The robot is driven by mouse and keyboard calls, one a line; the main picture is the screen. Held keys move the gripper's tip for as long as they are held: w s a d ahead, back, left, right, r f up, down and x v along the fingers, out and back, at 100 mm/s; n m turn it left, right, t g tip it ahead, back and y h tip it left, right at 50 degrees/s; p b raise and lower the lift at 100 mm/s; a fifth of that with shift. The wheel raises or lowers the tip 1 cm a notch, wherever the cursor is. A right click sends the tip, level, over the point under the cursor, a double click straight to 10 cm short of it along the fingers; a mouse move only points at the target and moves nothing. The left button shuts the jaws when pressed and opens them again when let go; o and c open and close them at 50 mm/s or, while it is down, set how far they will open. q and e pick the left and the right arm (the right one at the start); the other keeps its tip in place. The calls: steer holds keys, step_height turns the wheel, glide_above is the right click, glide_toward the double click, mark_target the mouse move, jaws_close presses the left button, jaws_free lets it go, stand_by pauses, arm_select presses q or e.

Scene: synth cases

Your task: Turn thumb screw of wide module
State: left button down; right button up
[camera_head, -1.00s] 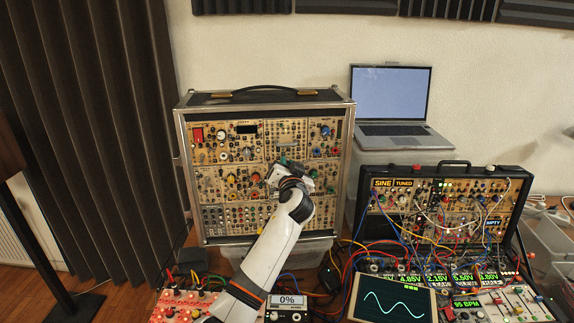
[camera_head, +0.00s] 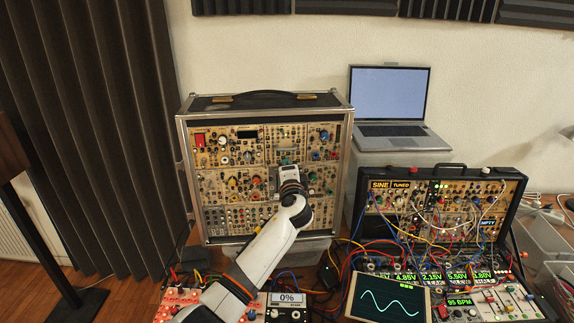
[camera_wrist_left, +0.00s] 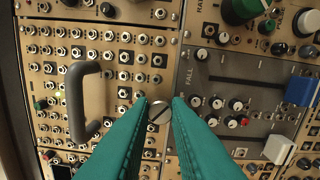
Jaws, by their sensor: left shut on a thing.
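The thumb screw (camera_wrist_left: 159,111), a round metal head with a slot, sits near the edge of a tan module panel (camera_wrist_left: 45,60) carrying a grey handle (camera_wrist_left: 78,100) and many jacks. Which panel is the wide module I cannot tell for certain. My left gripper (camera_wrist_left: 159,113) has its teal fingertips closed on both sides of the screw head. In the head view my left gripper (camera_head: 286,164) is at the front of the upright synth case (camera_head: 180,165), right of its centre; the gripper covers the screw there. My right gripper does not show.
A grey slider module (camera_wrist_left: 222,85) lies beside the screw, with a blue cap (camera_wrist_left: 300,91) and a white cap (camera_wrist_left: 279,149). In front of the case are a small 0% display (camera_head: 288,299) and a scope screen (camera_head: 388,299). A cabled synth case (camera_head: 445,205) stands right.

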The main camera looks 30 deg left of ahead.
arm_select(q)
steer(key=shift+m+p, duration=1.05)
steer(key=shift+m, duration=1.05)
steer(key=c, duration=1.3)
jaws_free()
steer(key=shift+c, duration=0.2)
steer(key=shift+d, duration=0.1)
steer(key=b+v, duration=0.3)
steer(key=v, duration=0.9)
